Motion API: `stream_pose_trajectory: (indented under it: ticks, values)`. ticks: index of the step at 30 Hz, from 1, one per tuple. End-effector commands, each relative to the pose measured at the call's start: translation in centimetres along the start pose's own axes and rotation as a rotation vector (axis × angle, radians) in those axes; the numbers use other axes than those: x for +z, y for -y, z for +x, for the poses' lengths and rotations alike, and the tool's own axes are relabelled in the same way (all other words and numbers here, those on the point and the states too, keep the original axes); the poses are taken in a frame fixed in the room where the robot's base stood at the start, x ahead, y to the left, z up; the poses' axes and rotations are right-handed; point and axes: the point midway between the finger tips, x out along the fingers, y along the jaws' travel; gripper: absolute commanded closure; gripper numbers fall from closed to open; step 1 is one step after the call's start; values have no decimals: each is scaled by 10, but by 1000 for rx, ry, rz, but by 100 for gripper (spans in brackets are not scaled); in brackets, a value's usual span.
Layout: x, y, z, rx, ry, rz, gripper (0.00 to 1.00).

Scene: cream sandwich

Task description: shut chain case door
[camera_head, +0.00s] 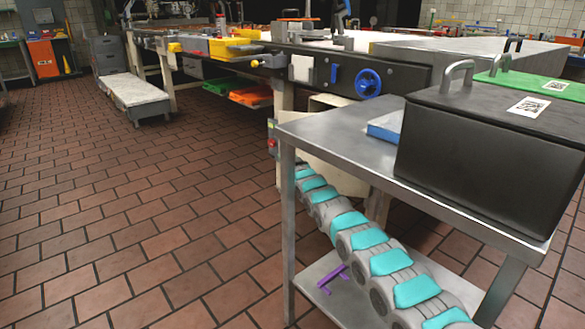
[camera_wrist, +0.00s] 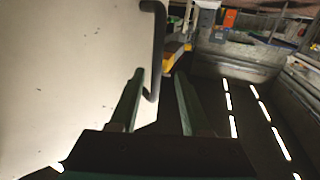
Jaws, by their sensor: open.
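The chain case door, which I take to be the large cream panel (camera_wrist: 65,75), fills the left of the wrist view. A dark bent handle (camera_wrist: 158,40) stands out along its right edge. My gripper (camera_wrist: 158,76) is open, with its two fingers apart. The handle's lower end shows between the fingers; I cannot tell whether it touches either one. In the head view, a cream panel (camera_head: 345,178) shows partly behind my grey and turquoise arm, under the machine. My gripper is hidden there, and so is most of the panel.
A steel table (camera_head: 335,138) with a black lidded box (camera_head: 490,150) and a blue-and-white block (camera_head: 386,126) stands close on the right, beside my arm. The long machine (camera_head: 330,60) has a blue handwheel (camera_head: 368,84). The brick floor at left is clear up to a low cart (camera_head: 135,92).

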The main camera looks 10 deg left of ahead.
Motion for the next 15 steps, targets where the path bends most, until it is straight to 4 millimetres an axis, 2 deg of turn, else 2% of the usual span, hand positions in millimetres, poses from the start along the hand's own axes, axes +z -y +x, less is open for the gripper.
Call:
stream_pose_trajectory:
  ticks: [15]
  values:
    - [-2,-2,-28,3,1,-6,53]
